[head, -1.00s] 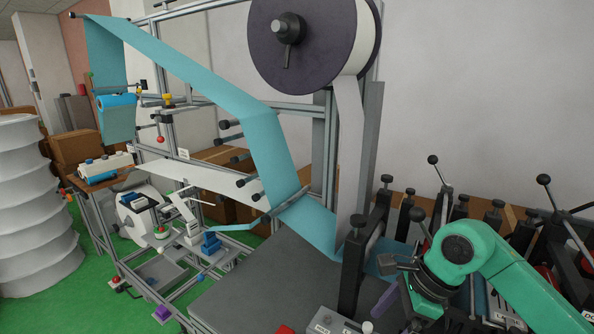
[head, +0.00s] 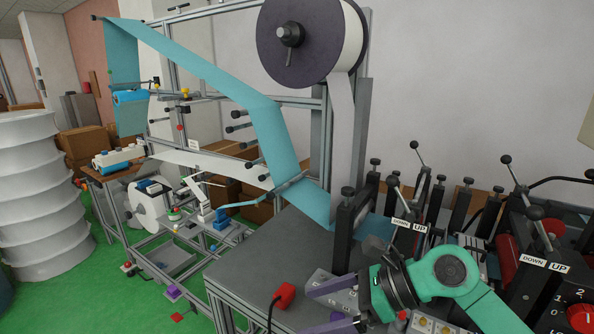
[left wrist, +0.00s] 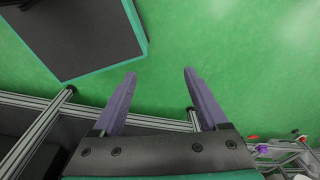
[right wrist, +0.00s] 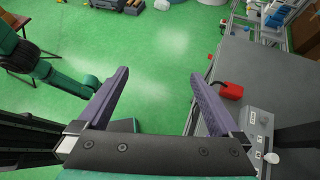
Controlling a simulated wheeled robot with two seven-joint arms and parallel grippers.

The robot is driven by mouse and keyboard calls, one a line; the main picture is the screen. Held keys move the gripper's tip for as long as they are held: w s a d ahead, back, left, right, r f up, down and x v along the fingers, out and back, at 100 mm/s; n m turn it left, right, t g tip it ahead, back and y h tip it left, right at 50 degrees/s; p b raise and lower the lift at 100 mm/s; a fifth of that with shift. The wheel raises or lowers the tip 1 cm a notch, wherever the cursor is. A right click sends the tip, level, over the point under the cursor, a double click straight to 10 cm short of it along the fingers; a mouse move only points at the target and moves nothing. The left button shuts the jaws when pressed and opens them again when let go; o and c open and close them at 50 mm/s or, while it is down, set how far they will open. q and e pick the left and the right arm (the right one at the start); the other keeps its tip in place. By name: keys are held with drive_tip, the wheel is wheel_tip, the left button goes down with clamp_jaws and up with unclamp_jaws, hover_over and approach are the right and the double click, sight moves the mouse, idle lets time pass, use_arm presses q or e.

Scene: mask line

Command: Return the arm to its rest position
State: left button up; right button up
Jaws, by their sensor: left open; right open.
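My right arm comes in from the right in the head view. Its gripper (head: 312,309) has purple fingers, spread apart with nothing between them, pointing left beside the grey machine table's front part. In the right wrist view the same gripper (right wrist: 160,76) is open and empty above the green floor, with the table edge to its right. My left gripper is outside the head view. In the left wrist view it (left wrist: 159,74) is open and empty above green floor.
A red plug-like piece (head: 285,294) with a cable lies on the grey table (head: 265,255), close to my right fingers. A control box (head: 335,285) stands beside them. Black clamp posts and levers (head: 345,240) crowd the right side. Green floor (right wrist: 160,45) lies open below.

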drive_tip(key=a+r+m+t+y, duration=0.3)
drive_tip(key=r+m+t+y, duration=0.3)
drive_tip(key=r, duration=0.5)
drive_tip(key=w+d+r+m+t+h, duration=0.2)
drive_tip(key=w+d+m+t+h, duration=0.35)
drive_tip(key=m+t, duration=0.85)
drive_tip(key=w+d+f+m+g+h, duration=0.2)
drive_tip(key=d+f+m+g+h, duration=0.4)
drive_tip(key=d+f+m+h, duration=1.05)
drive_tip(key=s+f+m+g+y, duration=0.5)
drive_tip(key=s+f+m+g, duration=0.7)
drive_tip(key=s+f, duration=0.75)
wheel_tip(320, 180, down, 29)
drive_tip(key=s+g+b, duration=0.2)
drive_tip(key=b, duration=0.3)
use_arm(q)
wheel_tip(320, 180, down, 10)
drive_tip(key=s+b, duration=0.1)
drive_tip(key=b, duration=0.4)
drive_tip(key=shift+s, duration=0.35)
use_arm(e)
drive_tip(key=s+d+f, duration=0.3)
drive_tip(key=s+f, duration=1.4)
drive_tip(key=f, duration=0.3)
drive_tip(key=shift+d+g, duration=0.2)
drive_tip(key=shift+g, duration=0.2)
